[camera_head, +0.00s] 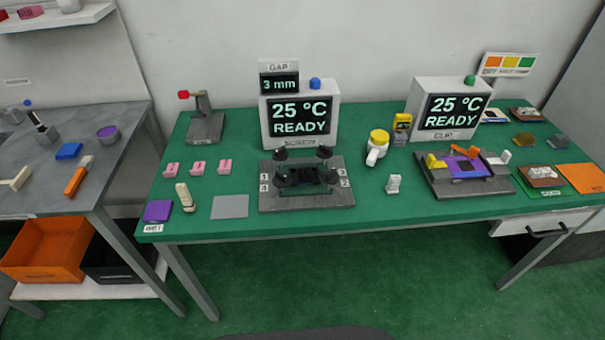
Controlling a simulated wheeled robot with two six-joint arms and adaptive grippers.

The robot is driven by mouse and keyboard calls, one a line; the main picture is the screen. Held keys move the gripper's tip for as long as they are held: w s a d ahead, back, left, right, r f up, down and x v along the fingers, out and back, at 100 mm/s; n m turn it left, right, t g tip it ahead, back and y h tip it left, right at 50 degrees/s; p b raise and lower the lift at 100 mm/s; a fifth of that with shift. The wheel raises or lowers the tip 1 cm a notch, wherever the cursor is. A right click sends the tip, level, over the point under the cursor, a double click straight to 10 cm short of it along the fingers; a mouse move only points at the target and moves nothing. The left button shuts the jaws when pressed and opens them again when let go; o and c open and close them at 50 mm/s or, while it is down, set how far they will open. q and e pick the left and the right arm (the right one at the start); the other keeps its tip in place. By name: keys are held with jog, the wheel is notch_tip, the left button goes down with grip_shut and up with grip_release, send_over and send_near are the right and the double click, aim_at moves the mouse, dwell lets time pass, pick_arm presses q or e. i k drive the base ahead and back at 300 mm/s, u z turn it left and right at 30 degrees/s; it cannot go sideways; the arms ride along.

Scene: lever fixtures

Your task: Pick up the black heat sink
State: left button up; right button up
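A black, ridged block that looks like the heat sink (308,177) sits in the middle of a dark grey fixture plate (335,198) on the green table. Several black round-topped posts stand around it near the plate's corners, by labels such as 1, 2 and 4. The posts partly hide the block's edges, and I cannot tell whether they touch it. Neither of my grippers is in view.
A display reading 25 °C READY (300,120) stands close behind the fixture. A second fixture (465,173) with a purple part is to the right. Pink blocks (198,167), a grey pad (230,207) and a yellow-capped bottle (377,147) flank it. The green front edge is mostly clear.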

aim_at(305, 176)
jog(key=k, duration=0.5)
jog(key=z, duration=2)
jog(key=i, duration=1.05)
jog(key=u, duration=1.35)
